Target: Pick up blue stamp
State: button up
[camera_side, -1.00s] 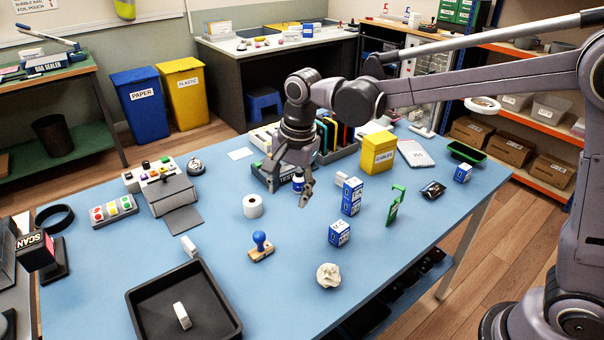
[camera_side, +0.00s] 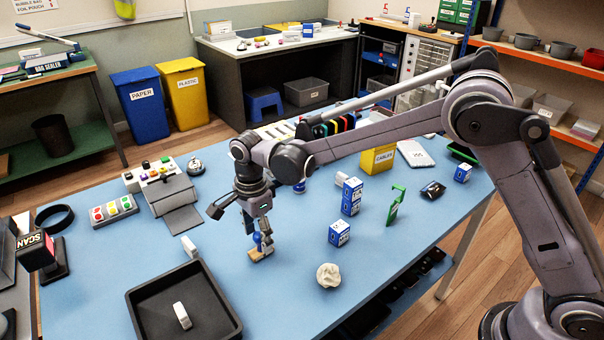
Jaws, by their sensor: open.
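The blue stamp (camera_side: 259,252) stands upright on the blue table, its blue knob above a wooden base. My gripper (camera_side: 257,240) points down right at the stamp, with its fingers around or beside the blue knob. The fingers are open and hide part of the knob. I cannot tell whether they touch it.
A black tray (camera_side: 232,325) with a white item lies left in front of the stamp. A small white block (camera_side: 189,246) lies to the left. The table (camera_side: 290,315) is clear in front.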

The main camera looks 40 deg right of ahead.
aim_at(259, 232)
jog(key=f, duration=0.4)
jog(key=shift+w+d, duration=0.35)
jog(key=shift+w, duration=0.05)
jog(key=shift+f, duration=0.6)
grip_shut()
